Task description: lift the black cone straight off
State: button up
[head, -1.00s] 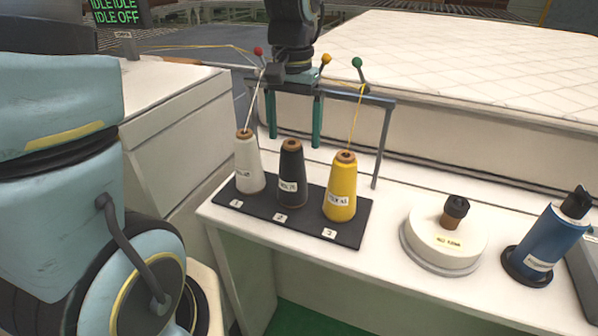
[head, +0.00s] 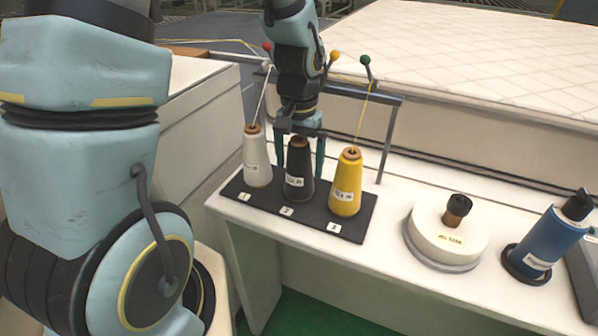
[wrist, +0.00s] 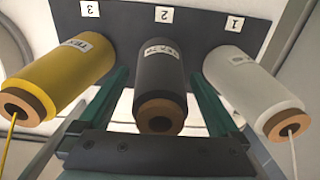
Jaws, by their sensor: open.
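The black cone (head: 298,185) stands upright at place 2 on the dark base plate (head: 352,222), between a white cone (head: 256,165) and a yellow cone (head: 345,195). My gripper (head: 300,162) is open at the black cone, pointing down, with one teal finger to each side of it. In the wrist view the black cone (wrist: 161,75) shows between the two fingers of my gripper (wrist: 160,85), with gaps on both sides. Its brown core end faces the camera. No thread shows on the black cone.
Threads run up from the white and yellow cones to a grey rail (head: 365,92) with coloured knobs behind them. The quilted mattress (head: 470,60) lies behind.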

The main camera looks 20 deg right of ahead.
grip_shut()
dwell(0.7)
